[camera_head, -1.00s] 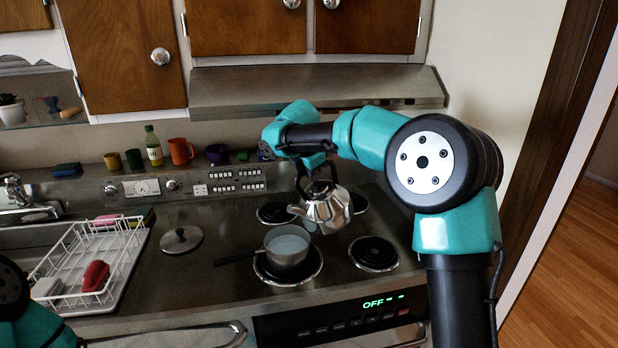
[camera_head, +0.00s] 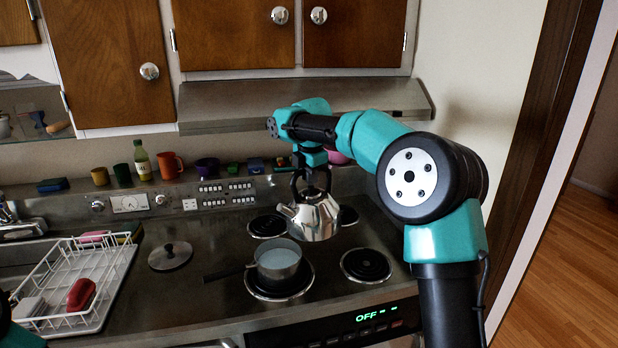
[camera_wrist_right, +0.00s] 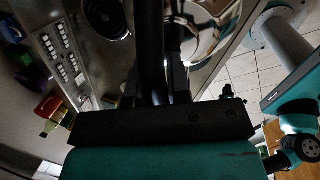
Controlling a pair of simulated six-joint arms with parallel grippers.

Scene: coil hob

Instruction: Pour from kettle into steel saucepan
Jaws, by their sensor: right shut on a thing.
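The steel kettle (camera_head: 316,218) hangs upright from my right gripper (camera_head: 311,172), which is shut on its dark handle. The kettle is above the hob, just right of and behind the saucepan, with its spout pointing left. Part of the kettle also shows in the right wrist view (camera_wrist_right: 200,30). The steel saucepan (camera_head: 279,266) stands on the front left coil, its dark handle pointing left. Pale liquid fills part of it. No stream shows from the spout. My left gripper is out of view; only a bit of my left arm shows at the lower left edge.
A pan lid (camera_head: 170,255) lies on the counter left of the saucepan. A white dish rack (camera_head: 105,290) with a red item (camera_head: 81,294) stands further left. The front right coil (camera_head: 366,265) is bare. Cups and a bottle (camera_head: 142,160) line the back ledge.

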